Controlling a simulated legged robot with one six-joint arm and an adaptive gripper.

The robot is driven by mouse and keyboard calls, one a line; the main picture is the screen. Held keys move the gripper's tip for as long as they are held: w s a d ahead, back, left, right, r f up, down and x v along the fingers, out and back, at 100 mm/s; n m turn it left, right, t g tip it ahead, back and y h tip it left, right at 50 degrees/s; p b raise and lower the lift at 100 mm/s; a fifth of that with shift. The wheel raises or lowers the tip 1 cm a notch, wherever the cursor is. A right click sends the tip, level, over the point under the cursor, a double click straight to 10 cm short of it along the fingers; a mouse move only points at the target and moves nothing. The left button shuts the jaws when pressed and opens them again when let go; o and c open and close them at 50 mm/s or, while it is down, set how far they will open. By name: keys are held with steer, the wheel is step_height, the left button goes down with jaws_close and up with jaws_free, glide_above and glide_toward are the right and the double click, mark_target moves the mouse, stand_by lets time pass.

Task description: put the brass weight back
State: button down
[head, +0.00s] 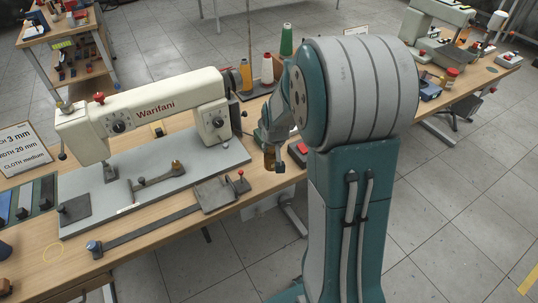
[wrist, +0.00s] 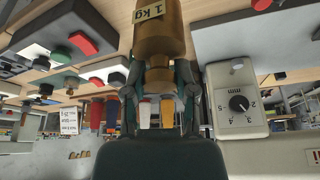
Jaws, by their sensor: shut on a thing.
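The brass weight (wrist: 165,38) has a "1 kg" label and sits between the fingers of my gripper (wrist: 158,85) in the wrist view. My gripper is shut on its narrower neck. In the head view my gripper (head: 274,150) hangs near the table's front edge, right of the sewing machine's grey bed. A small part of the brass weight (head: 269,158) shows there; my arm hides some of it.
The cream sewing machine (head: 150,108) stands on a grey bed (head: 100,192). A long dark bar (head: 150,230) with a blue knob lies along the front. Thread spools (head: 267,68) stand behind my gripper. A red-topped box (head: 298,150) is close to its right. Bare wood shows at the front left.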

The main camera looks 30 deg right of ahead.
mark_target(269, 154)
steer(key=shift+x, duration=3.3)
steer(key=shift+w, duration=0.1)
steer(key=shift+c, duration=2)
jaws_free()
steer(key=shift+f, duration=0.1)
steer(key=v, duration=1.2)
steer(key=s+a+r+n, duration=0.1)
steer(key=s+a+r, duration=0.3)
steer(key=s, duration=0.3)
steer(key=s+a+r+n+t, duration=0.1)
steer(key=s+a+r, duration=0.3)
steer(key=s, duration=0.3)
steer(key=s+a+r+n+y, duration=0.1)
steer(key=s+a+r, duration=0.4)
steer(key=s, duration=0.2)
steer(key=shift+s+a, duration=0.15)
steer(key=shift+s, duration=0.1)
